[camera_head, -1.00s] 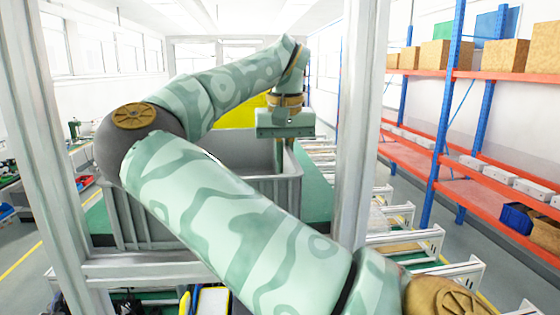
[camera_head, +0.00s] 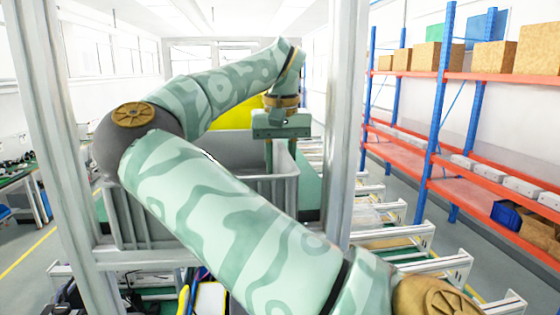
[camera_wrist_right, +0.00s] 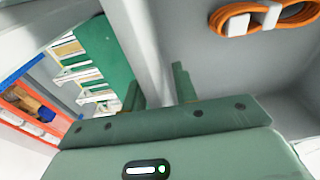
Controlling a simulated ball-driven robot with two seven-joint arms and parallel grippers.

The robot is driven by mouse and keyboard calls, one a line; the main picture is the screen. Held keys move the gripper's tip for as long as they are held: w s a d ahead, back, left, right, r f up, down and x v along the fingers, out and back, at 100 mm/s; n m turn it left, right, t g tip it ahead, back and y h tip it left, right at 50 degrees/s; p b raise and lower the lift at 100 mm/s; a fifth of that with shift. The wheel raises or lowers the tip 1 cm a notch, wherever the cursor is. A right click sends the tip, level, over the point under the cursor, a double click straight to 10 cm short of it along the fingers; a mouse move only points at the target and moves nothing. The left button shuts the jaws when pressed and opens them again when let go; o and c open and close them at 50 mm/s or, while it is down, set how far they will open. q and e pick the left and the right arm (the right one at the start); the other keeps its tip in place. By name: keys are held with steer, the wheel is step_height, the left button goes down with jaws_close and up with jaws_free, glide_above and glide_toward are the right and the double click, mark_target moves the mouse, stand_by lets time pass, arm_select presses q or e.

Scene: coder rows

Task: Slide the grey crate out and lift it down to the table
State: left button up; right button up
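The grey crate (camera_head: 284,188) stands inside a grey metal frame in the head view, its middle hidden behind my right arm. My right gripper (camera_head: 280,152) points down at the crate's far right side. In the right wrist view, the gripper's fingers (camera_wrist_right: 158,92) are apart, with the crate's wall running between them. One finger is on the crate's inner side and the other on the outer side. I cannot tell whether either finger touches the wall. The crate's inside (camera_wrist_right: 225,65) holds an orange coiled cable (camera_wrist_right: 258,18). My left gripper is not in view.
Grey posts (camera_head: 346,130) and (camera_head: 66,150) flank the crate, and a crossbar (camera_head: 140,258) runs below it. Green surface (camera_head: 308,195) shows right of the crate. White roller racks (camera_head: 400,238) and an orange shelf (camera_head: 470,190) stand at right. A yellow thing (camera_head: 238,115) is behind.

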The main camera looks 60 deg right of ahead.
step_height(320, 180, up, 16)
steer(key=s+a, duration=0.1)
steer(key=shift+a, duration=0.3)
stand_by(0.3)
steer(key=shift+r, duration=0.15)
stand_by(0.5)
